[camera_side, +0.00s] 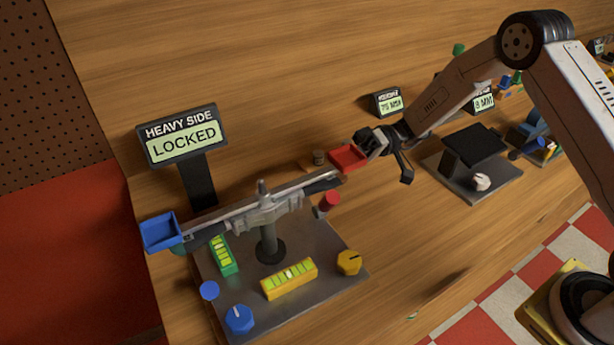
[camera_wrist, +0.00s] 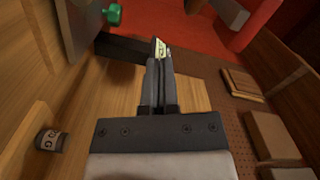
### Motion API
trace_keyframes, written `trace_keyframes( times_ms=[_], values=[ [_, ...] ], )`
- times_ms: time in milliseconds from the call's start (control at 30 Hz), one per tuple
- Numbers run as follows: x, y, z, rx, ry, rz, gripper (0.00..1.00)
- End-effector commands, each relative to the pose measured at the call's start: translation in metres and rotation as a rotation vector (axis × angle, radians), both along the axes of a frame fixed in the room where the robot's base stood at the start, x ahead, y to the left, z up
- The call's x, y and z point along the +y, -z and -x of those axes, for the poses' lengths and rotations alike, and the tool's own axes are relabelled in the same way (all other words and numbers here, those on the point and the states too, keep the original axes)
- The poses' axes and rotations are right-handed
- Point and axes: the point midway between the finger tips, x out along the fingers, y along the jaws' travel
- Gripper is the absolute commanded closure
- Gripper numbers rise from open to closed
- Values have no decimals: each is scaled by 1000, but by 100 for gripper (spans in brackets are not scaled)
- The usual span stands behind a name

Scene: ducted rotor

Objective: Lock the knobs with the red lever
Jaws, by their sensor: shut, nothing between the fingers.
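The red lever (camera_side: 328,202) stands at the right edge of the balance's metal base, below the red pan. A yellow knob (camera_side: 348,262) and a blue knob (camera_side: 239,319) sit on the front part of the base. The display (camera_side: 182,137) behind reads "HEAVY SIDE LOCKED". My gripper (camera_side: 372,140) is right behind the red pan (camera_side: 347,158), above and to the right of the lever, apart from the lever. In the wrist view its fingers (camera_wrist: 158,75) are together and empty. I cannot tell whether the gripper touches the pan.
The balance beam (camera_side: 265,208) carries a blue pan (camera_side: 162,232) at its lower left end. Yellow (camera_side: 289,279) and green (camera_side: 223,254) indicator blocks sit on the base. A small weight (camera_side: 319,157) stands behind the beam. Another dark device (camera_side: 474,148) stands right. Bare wood lies between.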

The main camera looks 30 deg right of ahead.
Motion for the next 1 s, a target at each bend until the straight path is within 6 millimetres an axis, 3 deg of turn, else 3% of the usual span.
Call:
trace_keyframes(
  times_ms=[200, 400, 1000],
  values=[
    [-33, 0, -2, -1, 2, 0, 100],
    [-47, -1, -2, 0, 0, 0, 100],
    [-46, -1, 4, 37, -17, 50, 100]
  ],
)
